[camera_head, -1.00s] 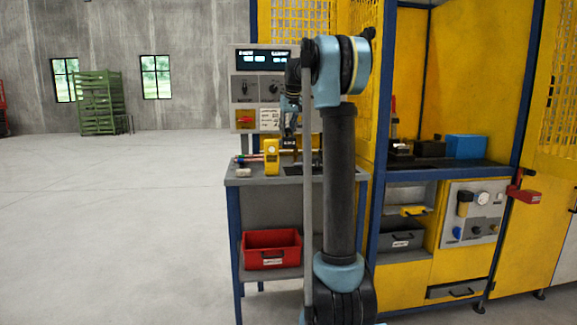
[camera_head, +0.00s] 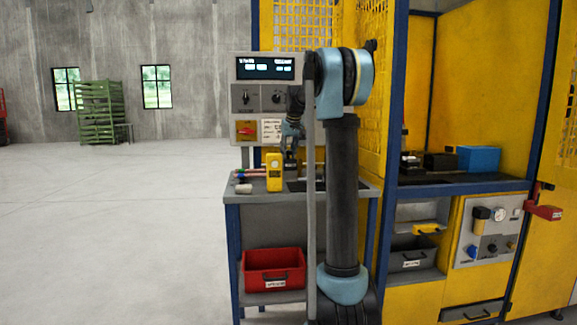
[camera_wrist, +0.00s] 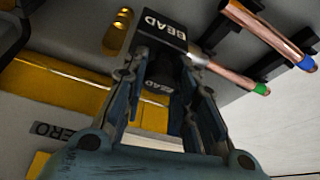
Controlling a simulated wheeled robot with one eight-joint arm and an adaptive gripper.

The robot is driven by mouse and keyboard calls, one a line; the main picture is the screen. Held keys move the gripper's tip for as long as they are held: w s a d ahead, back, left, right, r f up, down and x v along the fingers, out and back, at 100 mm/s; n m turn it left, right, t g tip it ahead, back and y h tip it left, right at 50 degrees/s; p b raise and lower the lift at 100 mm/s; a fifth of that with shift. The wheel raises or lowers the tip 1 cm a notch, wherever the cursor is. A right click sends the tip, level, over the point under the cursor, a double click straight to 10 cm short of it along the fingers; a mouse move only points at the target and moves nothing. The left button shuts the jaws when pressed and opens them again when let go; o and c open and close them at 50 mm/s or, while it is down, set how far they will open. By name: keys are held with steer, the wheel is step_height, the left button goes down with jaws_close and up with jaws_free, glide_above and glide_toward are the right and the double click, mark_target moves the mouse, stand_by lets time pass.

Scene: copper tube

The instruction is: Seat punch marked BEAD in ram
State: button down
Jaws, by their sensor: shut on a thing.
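In the wrist view, a black punch block marked BEAD (camera_wrist: 164,28) sits at the fingertips of my gripper (camera_wrist: 168,68). My gripper is shut on it. A second BEAD marking shows in shadow between the fingers. A short silver piece shows just right of the block, near the end of a copper tube (camera_wrist: 235,76) with a green tip; I cannot tell whether they touch. In the head view, my gripper (camera_head: 290,156) is small and low over the bench, just behind and right of a yellow upright device (camera_head: 274,172). I cannot make out the ram in either view.
A second copper tube (camera_wrist: 268,32) with a blue tip lies at upper right in the wrist view. A control panel (camera_head: 265,98) stands behind the bench (camera_head: 247,198). A red bin (camera_head: 273,268) is on the lower shelf.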

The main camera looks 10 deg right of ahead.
mark_target(289, 155)
steer(key=shift+f, duration=2.25)
steer(key=c, duration=1.3)
jaws_free()
steer(key=v, duration=1.2)
steer(key=shift+s, duration=0.2)
